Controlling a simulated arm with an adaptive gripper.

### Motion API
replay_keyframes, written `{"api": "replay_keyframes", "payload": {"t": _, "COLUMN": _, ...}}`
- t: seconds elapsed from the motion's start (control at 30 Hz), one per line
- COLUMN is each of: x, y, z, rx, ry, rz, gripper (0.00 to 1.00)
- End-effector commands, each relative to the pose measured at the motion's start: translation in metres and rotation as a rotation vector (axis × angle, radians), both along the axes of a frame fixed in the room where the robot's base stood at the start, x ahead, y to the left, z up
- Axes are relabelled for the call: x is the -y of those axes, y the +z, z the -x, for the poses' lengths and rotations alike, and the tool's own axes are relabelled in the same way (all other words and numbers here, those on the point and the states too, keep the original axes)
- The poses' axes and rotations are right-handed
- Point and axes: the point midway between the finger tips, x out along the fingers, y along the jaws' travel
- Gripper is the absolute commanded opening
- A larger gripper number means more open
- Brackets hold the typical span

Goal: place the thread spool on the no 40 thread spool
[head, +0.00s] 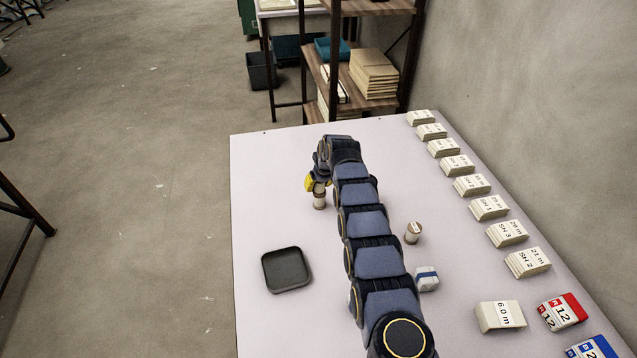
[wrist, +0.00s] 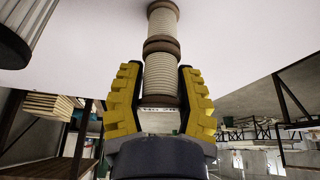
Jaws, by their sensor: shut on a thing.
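My gripper (head: 312,184) is at the far left part of the table, its yellow fingers on either side of a pale thread spool with brown rims. The wrist view shows the gripper (wrist: 160,98) shut on this held spool (wrist: 160,74). A second pale spool (wrist: 163,22) stands on the table end to end with it; in the head view the lower spool (head: 319,200) shows under the fingers. The two look upright, lined up and touching. No number is readable on either. Another small spool (head: 413,233) stands apart, right of my arm.
A dark square tray (head: 287,286) lies on the white table (head: 262,205) at left. Several labelled blocks (head: 489,208) line the right edge, with a red-and-white box (head: 563,311) nearer. The table's left strip is clear.

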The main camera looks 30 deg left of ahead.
Motion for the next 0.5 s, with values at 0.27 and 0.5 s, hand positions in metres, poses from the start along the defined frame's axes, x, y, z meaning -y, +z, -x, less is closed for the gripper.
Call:
{"api": "replay_keyframes", "payload": {"t": 0.27, "x": 0.0005, "y": -0.0036, "z": -0.0003, "rx": -0.001, "ry": 0.0, "rz": 0.001, "gripper": 0.07}}
{"api": "replay_keyframes", "payload": {"t": 0.5, "x": 0.0002, "y": -0.0027, "z": -0.0002, "rx": 0.0, "ry": 0.0, "rz": 0.0, "gripper": 0.6}}
